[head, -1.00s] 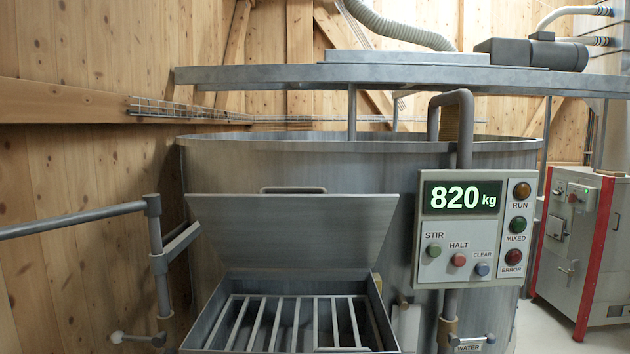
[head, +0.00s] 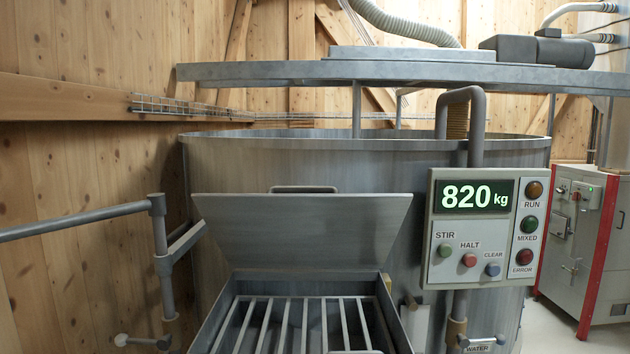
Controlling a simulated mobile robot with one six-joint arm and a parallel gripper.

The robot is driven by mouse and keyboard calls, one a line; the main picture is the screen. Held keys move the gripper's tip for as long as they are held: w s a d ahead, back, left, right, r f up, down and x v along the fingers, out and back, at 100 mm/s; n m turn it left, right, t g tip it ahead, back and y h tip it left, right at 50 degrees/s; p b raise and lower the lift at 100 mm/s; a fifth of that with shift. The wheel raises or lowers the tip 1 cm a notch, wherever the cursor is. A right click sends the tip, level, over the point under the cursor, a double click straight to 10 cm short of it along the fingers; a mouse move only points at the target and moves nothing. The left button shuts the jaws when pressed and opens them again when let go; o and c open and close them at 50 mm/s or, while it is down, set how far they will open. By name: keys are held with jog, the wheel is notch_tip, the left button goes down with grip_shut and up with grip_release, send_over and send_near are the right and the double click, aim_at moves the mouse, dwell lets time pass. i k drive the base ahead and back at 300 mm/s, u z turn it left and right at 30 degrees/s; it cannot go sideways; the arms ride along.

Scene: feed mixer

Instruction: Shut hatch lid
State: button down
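The hatch lid (head: 300,233) is a grey metal panel standing up, leaning back against the mixer tank, with a bar handle (head: 304,189) along its top edge. It is open. Below it, the hatch box (head: 222,326) shows its open top, with a grate of several bars (head: 285,325) inside. The bottom edge of the picture cuts off the front of the box. My gripper is not in view.
The mixer tank (head: 350,162) stands behind the lid. A control panel (head: 482,228) reading 820 kg is right of the lid. A grey rail (head: 75,220) with a post (head: 162,255) is at left. A red-edged cabinet (head: 580,245) stands far right.

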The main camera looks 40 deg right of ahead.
aim_at(282, 227)
jog(key=z, duration=0.05)
jog(key=k, duration=2.15)
jog(key=u, duration=1.1)
jog(key=i, duration=1.05)
jog(key=z, duration=0.15)
